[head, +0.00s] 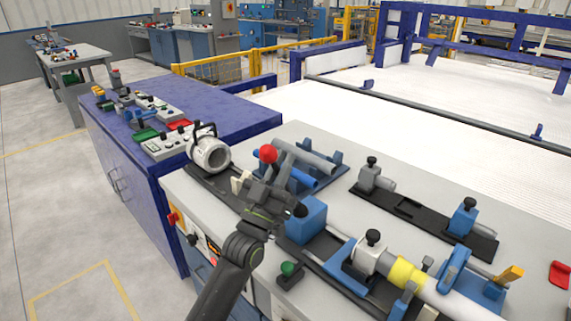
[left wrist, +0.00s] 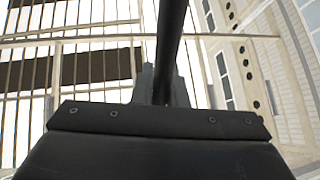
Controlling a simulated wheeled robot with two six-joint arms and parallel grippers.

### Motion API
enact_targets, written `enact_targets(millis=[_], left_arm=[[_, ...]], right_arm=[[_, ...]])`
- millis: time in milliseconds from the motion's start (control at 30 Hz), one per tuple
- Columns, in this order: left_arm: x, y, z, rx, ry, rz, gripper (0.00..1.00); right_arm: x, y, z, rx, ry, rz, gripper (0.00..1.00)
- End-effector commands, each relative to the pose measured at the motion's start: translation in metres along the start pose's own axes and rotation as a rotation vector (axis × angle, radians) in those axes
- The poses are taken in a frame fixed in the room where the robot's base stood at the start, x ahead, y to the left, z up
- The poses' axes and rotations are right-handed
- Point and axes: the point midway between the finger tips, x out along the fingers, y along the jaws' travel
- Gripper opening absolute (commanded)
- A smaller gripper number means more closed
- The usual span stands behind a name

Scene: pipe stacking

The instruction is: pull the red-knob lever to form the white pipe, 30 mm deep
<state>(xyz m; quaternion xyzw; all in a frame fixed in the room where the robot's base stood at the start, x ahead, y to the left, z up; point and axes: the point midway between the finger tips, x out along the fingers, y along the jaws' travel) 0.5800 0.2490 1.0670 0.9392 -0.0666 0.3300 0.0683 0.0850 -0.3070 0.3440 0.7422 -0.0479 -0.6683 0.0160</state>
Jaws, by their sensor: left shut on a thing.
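The red knob (head: 268,154) of the lever stands above the near-left part of the bench. My left gripper (head: 266,188) is at the lever just below the knob. In the left wrist view, a dark rod (left wrist: 171,45), which appears to be the lever's shaft, runs up from between the fingers (left wrist: 161,85), and they are shut on it. The knob is out of that view. The white pipe (head: 455,300) lies in the fixture at the front right, with a yellow band (head: 405,273) around it near a clamp. Its left end is hidden. My right gripper is not in view.
A blue block (head: 306,220) stands just right of my left gripper. A grey ring-shaped head (head: 209,153) is at the bench's left corner. A green knob (head: 288,269) is at the front. A black rail with clamps (head: 410,208) lies behind the pipe.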

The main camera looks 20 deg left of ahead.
Motion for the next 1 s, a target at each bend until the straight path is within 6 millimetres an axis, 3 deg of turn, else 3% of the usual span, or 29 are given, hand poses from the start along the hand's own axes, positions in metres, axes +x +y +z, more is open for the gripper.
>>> enact_targets(millis=[667, 700, 833, 1000], left_arm=[[-0.0065, -0.0021, 0.0039, -0.003, 0.003, -0.005, 0.0], [-0.0065, -0.0021, 0.0039, -0.003, 0.003, -0.005, 0.16], [-0.0057, -0.0017, 0.0027, -0.003, 0.006, -0.004, 0.34], [-0.0046, -0.0013, 0.0013, -0.003, 0.009, -0.003, 0.34]], right_arm=[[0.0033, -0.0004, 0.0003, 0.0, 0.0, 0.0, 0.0], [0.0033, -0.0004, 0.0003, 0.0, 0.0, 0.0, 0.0], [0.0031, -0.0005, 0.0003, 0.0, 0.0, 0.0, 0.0], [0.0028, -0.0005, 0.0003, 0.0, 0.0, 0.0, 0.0]])
